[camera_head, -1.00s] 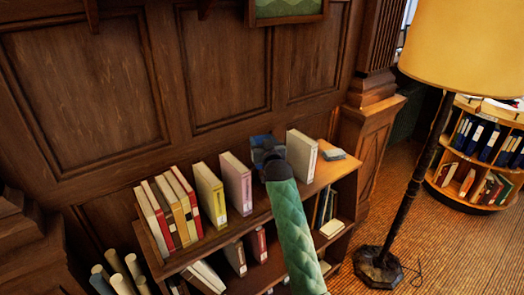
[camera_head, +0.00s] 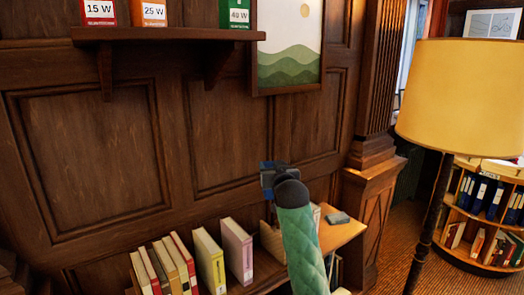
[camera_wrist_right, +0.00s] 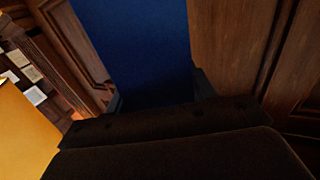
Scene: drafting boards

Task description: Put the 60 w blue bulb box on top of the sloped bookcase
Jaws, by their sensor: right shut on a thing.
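The blue bulb box (camera_head: 266,168) is mostly hidden behind my right gripper (camera_head: 277,180) in the head view. It fills the upper middle of the right wrist view as a plain dark blue face (camera_wrist_right: 135,50) between the two fingers. My right gripper is shut on it and holds it above the bookcase, in front of the wood panelling. No wattage label shows on it. The bookcase top (camera_head: 345,234) is a wooden surface below the gripper, bearing several upright books. My left gripper is not in view.
A wall shelf (camera_head: 170,35) above holds a red 15 W box (camera_head: 100,12), an orange 25 W box (camera_head: 149,13) and a green 40 W box (camera_head: 234,14). A yellow book (camera_head: 209,262) and a pink book (camera_head: 237,252) stand left. A floor lamp (camera_head: 462,100) stands right.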

